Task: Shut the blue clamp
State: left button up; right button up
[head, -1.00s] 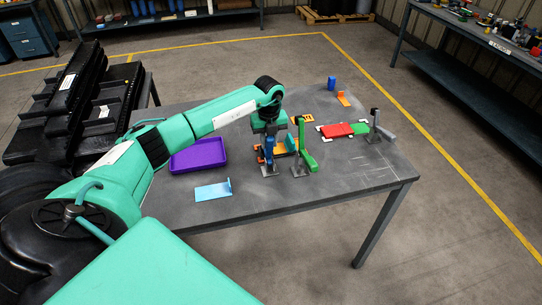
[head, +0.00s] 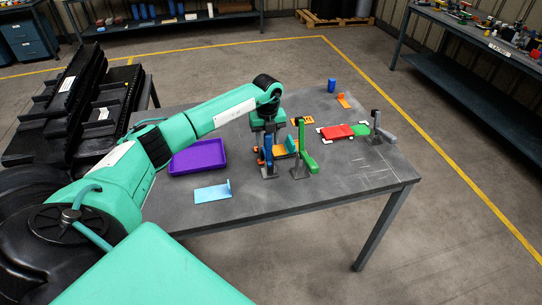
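The blue clamp (head: 267,154) stands on the grey table, right of the purple tray, and its blue arm looks roughly upright. My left gripper (head: 262,141) points down right at the blue clamp and partly hides it. I cannot tell whether it touches the clamp or whether its fingers are open or shut. My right gripper is not in view.
The green clamp (head: 302,148) stands upright close on the right, with orange pieces between. A grey clamp (head: 382,134) stands beside red (head: 337,132) and green plates. A purple tray (head: 198,157) and light-blue bracket (head: 211,192) lie left. The table's front right is clear.

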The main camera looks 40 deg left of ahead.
pick_arm(q)
jog(key=shift+f, duration=0.1)
jog(key=shift+r+p, duration=0.7)
jog(key=shift+r, duration=0.4)
jog(key=shift+r+p, duration=1.4)
jog(key=shift+r, duration=1.05)
jog(key=shift+d, duration=0.1)
